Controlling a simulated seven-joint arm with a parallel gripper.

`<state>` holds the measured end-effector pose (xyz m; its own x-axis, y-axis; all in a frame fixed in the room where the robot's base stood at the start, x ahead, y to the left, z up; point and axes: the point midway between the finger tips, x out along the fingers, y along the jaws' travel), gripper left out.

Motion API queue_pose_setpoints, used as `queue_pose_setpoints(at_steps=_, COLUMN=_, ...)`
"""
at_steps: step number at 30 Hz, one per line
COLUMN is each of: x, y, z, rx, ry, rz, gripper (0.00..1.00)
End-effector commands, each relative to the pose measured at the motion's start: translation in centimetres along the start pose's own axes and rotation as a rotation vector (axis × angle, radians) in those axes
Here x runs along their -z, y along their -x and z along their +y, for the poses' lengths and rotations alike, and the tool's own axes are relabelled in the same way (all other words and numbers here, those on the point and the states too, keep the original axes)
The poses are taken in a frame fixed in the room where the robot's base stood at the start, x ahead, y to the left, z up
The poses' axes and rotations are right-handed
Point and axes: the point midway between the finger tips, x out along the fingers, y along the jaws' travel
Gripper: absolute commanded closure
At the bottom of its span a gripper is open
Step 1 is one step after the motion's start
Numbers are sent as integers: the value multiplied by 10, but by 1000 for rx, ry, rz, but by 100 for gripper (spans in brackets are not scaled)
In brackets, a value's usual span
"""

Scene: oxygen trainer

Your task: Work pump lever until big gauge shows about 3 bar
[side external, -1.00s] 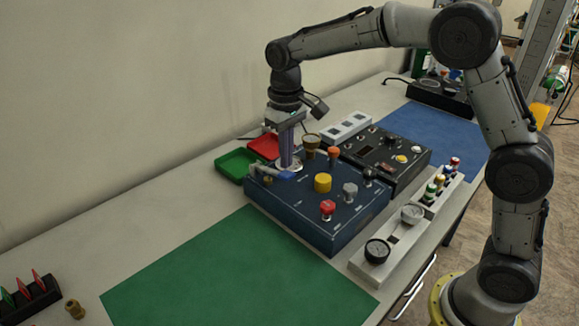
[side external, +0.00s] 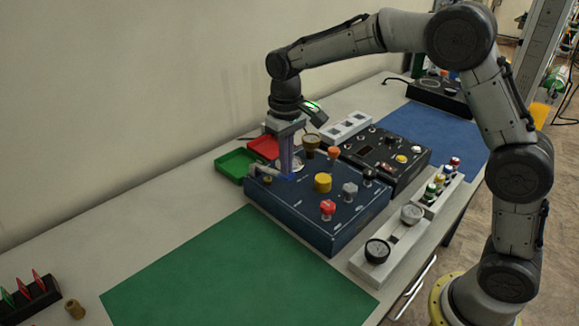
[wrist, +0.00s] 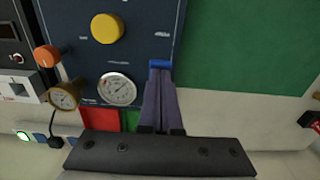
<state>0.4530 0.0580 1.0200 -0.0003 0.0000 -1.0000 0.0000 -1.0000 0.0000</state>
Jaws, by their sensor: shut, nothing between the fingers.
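The dark blue trainer box (side external: 335,228) stands in the middle of the bench.
A small brass gauge (side external: 311,143) stands up close beside my fingers. A yellow knob (side external: 323,182) and red knob (side external: 327,208) rise from the box. Green (side external: 237,164) and red (side external: 264,147) trays lie behind. The green mat (side external: 235,270) is clear.

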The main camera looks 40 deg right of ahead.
Motion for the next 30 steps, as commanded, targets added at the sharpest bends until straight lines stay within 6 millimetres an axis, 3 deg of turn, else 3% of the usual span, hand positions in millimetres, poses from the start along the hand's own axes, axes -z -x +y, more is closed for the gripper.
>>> queue_pose_setpoints(at_steps=30, x=0, y=-37, z=0, rx=0, ry=0, rz=0, gripper=100)
